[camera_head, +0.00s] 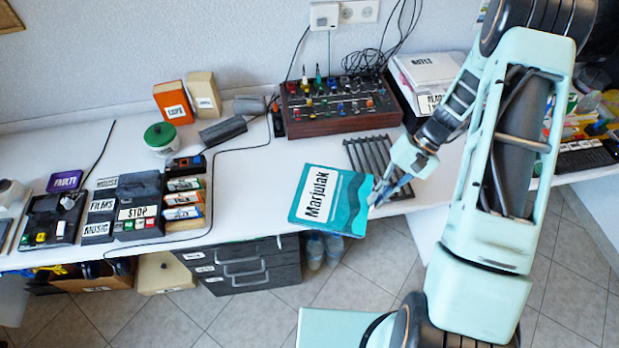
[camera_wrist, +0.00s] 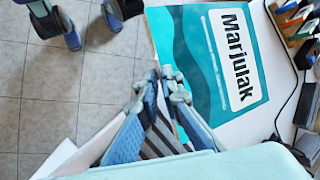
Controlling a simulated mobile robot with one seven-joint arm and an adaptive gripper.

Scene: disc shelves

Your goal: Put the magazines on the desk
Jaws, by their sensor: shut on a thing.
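A teal magazine (camera_head: 345,215) marked "Marjulak" shows at the front edge of the white desk (camera_head: 245,195). My gripper (camera_head: 378,194) is shut on the magazine's right edge in the head view. In the wrist view the magazine (camera_wrist: 196,62) extends away from the fingertips (camera_wrist: 166,82), with tiled floor showing to its left and white desk to its right. Its lower part overlaps the desk's front edge in the head view. I cannot tell whether it touches the desktop. No other magazine is clearly visible.
A dark ribbed rack (camera_head: 374,157) lies right behind the magazine, and a knobbed mixer box (camera_head: 340,105) stands farther back. Labelled boxes (camera_head: 137,210) and small coloured cases (camera_head: 184,199) stand at left. Bare desktop lies between them and the magazine. Dark drawers (camera_head: 245,270) are below.

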